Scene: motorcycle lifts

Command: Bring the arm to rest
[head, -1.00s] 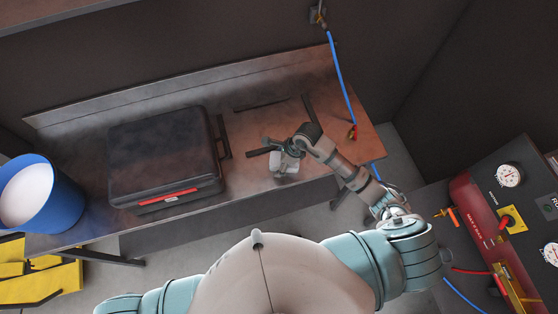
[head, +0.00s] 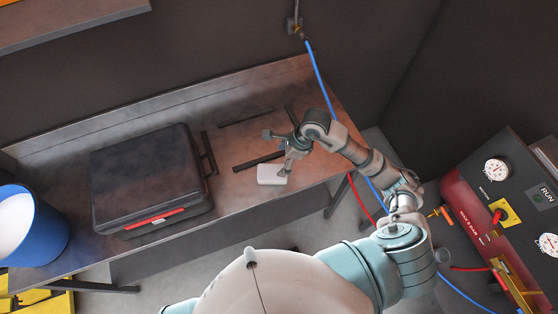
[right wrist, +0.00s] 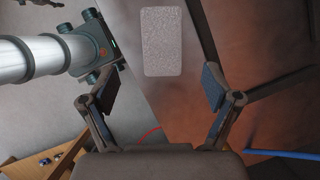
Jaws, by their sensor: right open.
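My right arm reaches from the lower right over the metal workbench (head: 240,195). My right gripper (head: 276,153) is open and empty above the bench, its fingers spread. In the right wrist view the gripper (right wrist: 160,88) shows both pads wide apart with nothing between them. A small whitish block (head: 272,174) lies on the bench near its front edge, partly overlapped by a finger in the head view. The block (right wrist: 161,42) shows beyond the fingertips in the right wrist view, apart from them. My left gripper is out of view.
A black case (head: 148,175) sits on the bench left of the gripper. A blue bucket (head: 40,235) stands farther left. A blue hose (head: 322,82) hangs down the wall behind my right arm. A red gauge panel (head: 470,215) stands at the right.

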